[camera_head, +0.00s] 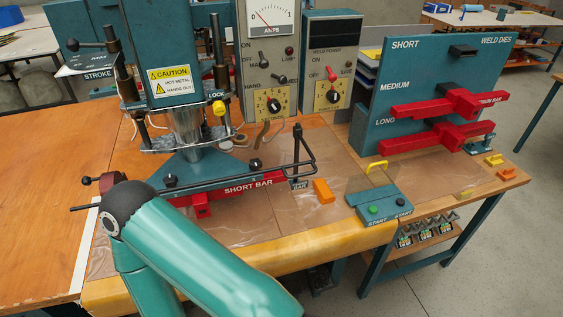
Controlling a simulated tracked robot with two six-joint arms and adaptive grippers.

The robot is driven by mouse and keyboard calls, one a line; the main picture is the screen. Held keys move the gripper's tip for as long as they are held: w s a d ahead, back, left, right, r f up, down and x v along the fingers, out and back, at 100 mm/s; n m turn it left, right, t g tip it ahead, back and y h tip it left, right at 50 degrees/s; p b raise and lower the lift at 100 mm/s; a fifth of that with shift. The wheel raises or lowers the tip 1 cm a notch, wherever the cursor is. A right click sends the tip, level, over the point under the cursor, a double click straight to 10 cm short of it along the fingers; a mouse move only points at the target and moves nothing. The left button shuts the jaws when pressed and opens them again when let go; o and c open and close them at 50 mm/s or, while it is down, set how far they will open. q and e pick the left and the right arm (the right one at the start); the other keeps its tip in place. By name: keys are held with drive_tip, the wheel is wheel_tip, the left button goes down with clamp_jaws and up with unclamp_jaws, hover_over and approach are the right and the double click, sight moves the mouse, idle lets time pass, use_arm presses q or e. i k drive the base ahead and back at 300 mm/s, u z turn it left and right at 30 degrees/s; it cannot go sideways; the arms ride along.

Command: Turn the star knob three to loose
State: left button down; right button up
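Two small black knobs stand on the dark bar at the base of the welding press: a left knob (170,180) and a right knob (255,163). I cannot tell which knob counts as number three, or whether either is tight or loose. The teal press (190,168) rises behind. One teal arm of mine fills the lower left foreground. Neither gripper shows in this view.
A black bent handle (300,152) stands right of the knobs. An orange block (323,190) and a start button box (378,205) lie further right. A weld dies board (440,75) with red bars is at the right. Control boxes (332,60) stand behind.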

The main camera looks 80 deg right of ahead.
sight(255, 164)
drive_tip(key=z, duration=0.05)
drive_tip(key=k, duration=1.25)
drive_tip(key=z, duration=1)
drive_tip(key=i, duration=0.45)
drive_tip(key=u, duration=0.25)
